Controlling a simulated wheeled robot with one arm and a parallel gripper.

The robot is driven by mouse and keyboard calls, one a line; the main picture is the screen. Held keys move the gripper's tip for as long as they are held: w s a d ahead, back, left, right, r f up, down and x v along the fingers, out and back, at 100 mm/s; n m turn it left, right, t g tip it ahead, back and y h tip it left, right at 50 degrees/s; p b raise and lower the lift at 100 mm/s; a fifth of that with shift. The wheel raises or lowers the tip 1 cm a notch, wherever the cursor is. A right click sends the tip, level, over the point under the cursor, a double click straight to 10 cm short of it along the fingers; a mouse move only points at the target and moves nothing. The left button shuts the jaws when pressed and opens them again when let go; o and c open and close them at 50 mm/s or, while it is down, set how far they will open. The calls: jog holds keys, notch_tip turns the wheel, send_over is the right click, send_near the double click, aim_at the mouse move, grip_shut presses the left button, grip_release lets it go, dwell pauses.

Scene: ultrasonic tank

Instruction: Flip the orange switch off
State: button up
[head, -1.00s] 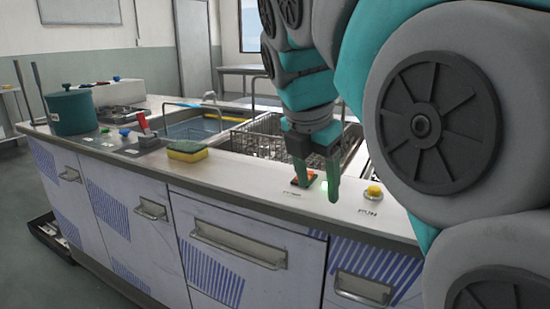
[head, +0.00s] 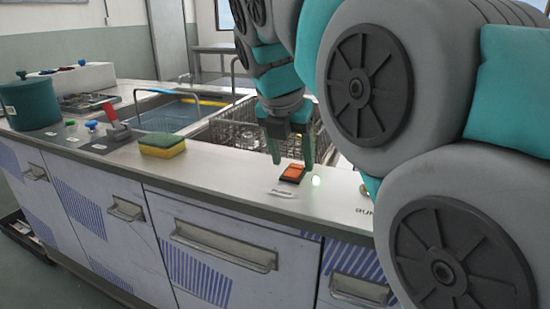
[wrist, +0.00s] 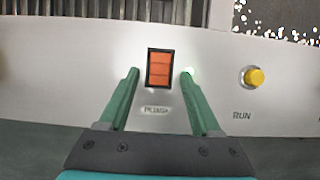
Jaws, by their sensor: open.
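The orange switch (head: 292,173) is a rocker in a black frame on the counter's front strip. In the wrist view the switch (wrist: 159,68) sits ahead of and between my fingers, with a label below it that is hard to read. My gripper (head: 292,160) is open and empty, its green fingers apart, just above and behind the switch in the head view. In the wrist view my gripper (wrist: 160,72) has a finger on each side of the switch. I cannot tell whether a finger touches the panel. A green light (head: 316,181) glows right of the switch.
A yellow RUN button (wrist: 253,77) is to the right. A wire basket (head: 225,130) lies behind in the tank. A sponge (head: 161,145), a red-handled lever (head: 116,125) and a teal pot (head: 30,102) stand to the left. The counter between sponge and switch is clear.

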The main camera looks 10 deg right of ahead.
jog(key=shift+w+d+f, duration=0.15)
jog(key=shift+w+f, duration=0.1)
jog(key=shift+f, duration=0.4)
grip_shut()
